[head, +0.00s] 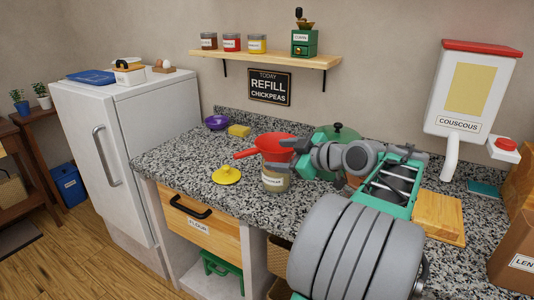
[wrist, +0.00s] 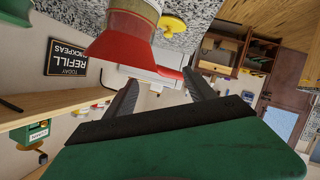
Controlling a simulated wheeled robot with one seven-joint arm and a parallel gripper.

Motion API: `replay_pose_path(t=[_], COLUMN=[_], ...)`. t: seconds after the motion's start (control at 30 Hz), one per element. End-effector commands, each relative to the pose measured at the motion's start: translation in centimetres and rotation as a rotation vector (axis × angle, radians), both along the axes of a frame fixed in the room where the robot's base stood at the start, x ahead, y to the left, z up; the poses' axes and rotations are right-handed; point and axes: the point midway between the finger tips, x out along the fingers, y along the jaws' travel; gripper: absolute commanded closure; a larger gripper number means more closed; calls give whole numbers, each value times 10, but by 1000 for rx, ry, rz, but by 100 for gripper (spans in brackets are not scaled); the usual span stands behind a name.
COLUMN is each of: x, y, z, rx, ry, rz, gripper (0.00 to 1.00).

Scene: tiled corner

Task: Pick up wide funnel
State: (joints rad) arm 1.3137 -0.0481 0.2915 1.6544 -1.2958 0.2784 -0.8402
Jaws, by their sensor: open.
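The wide funnel, red with a side handle pointing left, (head: 272,141) sits upright on the mouth of a labelled glass jar (head: 275,181) on the speckled counter. In the wrist view, which is upside down, the funnel (wrist: 122,42) fills the upper left-centre with the jar above it. My gripper (head: 291,150) is at the right side of the funnel, close to its rim, and partly overlaps it in the head view. In the wrist view my gripper (wrist: 160,76) has its two dark fingers spread apart. Nothing is clamped between them; whether a finger touches the funnel is unclear.
A green lidded pot (head: 340,133) is behind my arm. A wooden board (head: 438,216) is at right. A couscous dispenser (head: 468,95) hangs on the wall.

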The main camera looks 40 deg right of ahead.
Motion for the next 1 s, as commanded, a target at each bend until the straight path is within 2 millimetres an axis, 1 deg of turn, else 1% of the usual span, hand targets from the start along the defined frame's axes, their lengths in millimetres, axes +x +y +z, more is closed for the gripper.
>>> replay_pose_path(t=[0.07,0.17,0.37,0.5,0.57,0.63,0.8,1.0], x=[-1,10,38,62,68,71,71,71], y=[-2,-1,5,7,7,6,6,6], z=[1,-2,-11,-21,-23,-25,-25,-25], rx=[-4,-4,-3,-4,-4,-6,-5,-5], ry=[-5,-6,-5,-4,-4,-5,-5,-5], rz=[-1,2,5,5,3,1,-1,-1], gripper=[36,36,36,36,36,36,36,53])
